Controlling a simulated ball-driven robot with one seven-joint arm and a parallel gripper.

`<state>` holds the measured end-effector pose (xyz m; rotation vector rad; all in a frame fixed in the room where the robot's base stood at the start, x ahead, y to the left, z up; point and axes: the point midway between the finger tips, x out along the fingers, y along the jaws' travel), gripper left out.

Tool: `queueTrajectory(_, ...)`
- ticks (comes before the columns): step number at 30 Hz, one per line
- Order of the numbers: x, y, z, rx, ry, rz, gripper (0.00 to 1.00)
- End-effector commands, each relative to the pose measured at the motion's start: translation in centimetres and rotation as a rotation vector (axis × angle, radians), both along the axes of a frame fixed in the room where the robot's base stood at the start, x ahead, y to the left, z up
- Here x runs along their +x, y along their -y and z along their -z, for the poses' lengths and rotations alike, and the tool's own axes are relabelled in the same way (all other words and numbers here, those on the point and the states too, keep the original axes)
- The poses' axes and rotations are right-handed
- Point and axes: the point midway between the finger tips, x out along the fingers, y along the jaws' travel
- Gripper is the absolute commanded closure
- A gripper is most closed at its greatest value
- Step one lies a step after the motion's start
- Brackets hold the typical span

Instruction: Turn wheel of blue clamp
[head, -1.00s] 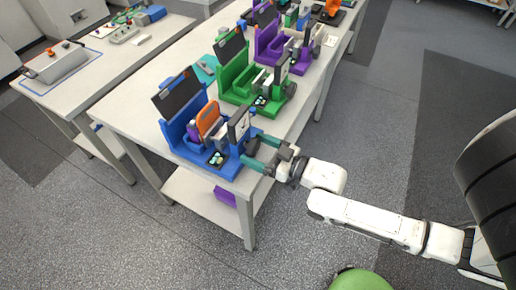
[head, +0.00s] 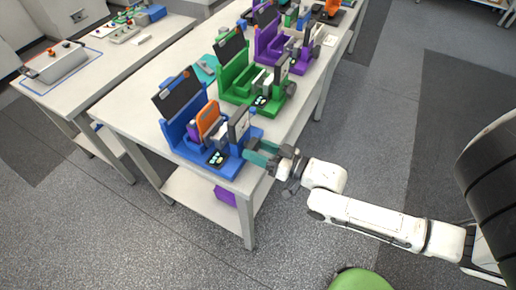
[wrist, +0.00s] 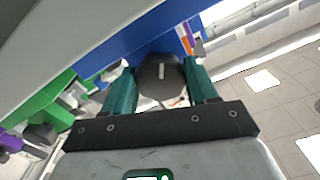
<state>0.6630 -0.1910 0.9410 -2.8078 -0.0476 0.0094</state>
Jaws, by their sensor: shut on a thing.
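The blue clamp (head: 182,147) stands at the near end of the long table, holding an orange and purple piece (head: 208,120) by its dark upright panel. My gripper (head: 250,151) is at the clamp's right side, level with its dark wheel. In the wrist view the wheel (wrist: 161,82), dark and round with a pale mark, sits between the two teal fingers of my gripper (wrist: 160,72). The fingers are shut on it, one on each side. In the head view my fingers largely hide the wheel.
A green clamp (head: 233,92) and a purple clamp (head: 271,58) stand farther along the same table (head: 140,115). The green one also shows at left in the wrist view (wrist: 45,110). The grey floor right of the table is open.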

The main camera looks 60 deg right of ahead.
Motion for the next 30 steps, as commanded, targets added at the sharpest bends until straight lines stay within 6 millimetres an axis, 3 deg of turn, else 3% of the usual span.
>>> queueTrajectory(11, 0.2, -0.1, -0.1, 0.042, 0.003, 0.000, 0.72)
queueTrajectory(12, 0.2, 0.0, -0.2, 0.042, 0.003, 0.000, 0.38)
queueTrajectory(19, 0.1, -0.1, -0.1, 0.041, 0.002, 0.000, 0.16)
queueTrajectory(30, -0.9, 0.1, 0.2, 0.038, -0.003, 0.001, 0.16)
